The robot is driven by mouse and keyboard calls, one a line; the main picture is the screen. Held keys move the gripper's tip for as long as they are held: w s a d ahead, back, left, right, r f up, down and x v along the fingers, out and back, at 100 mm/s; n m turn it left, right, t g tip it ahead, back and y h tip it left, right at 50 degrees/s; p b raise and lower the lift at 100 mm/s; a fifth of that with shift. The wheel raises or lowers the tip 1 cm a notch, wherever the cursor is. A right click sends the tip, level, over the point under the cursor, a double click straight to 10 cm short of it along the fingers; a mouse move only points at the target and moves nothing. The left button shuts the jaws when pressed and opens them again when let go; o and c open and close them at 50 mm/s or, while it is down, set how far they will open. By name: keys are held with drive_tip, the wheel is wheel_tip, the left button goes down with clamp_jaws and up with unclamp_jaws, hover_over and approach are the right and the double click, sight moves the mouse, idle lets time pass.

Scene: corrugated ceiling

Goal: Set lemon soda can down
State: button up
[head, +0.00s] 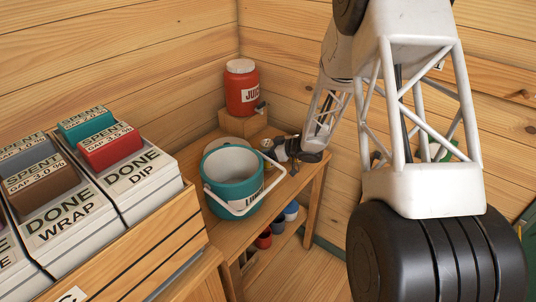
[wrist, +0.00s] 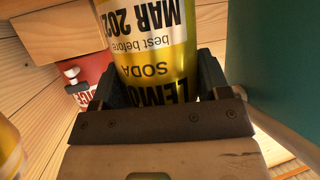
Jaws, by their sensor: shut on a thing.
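The lettering appears upside down in this view. In the head view my gripper (head: 284,150) is low over the wooden shelf (head: 232,232), just right of and behind the teal bucket. The can is too small and covered to make out clearly there. I cannot tell whether its base touches the shelf.
The teal bucket (head: 228,184) with a white handle stands close beside my gripper; a teal wall (wrist: 282,60) fills the wrist view's right. A red juice dispenser (head: 242,92) stands on a wooden block behind. Part of another yellow thing (wrist: 9,150) shows at the wrist view's left edge.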

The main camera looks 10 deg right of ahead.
drive_tip(key=shift+f, duration=0.9)
drive_tip(key=shift+f, duration=0.15)
drive_tip(key=o, duration=1.1)
drive_tip(key=shift+o, duration=0.2)
drive_tip(key=shift+d+r, duration=0.1)
drive_tip(key=shift+r, duration=0.1)
drive_tip(key=v, duration=1.1)
drive_tip(key=shift+s+d, duration=0.2)
drive_tip(key=shift+d, duration=0.1)
drive_tip(key=shift+r, duration=0.15)
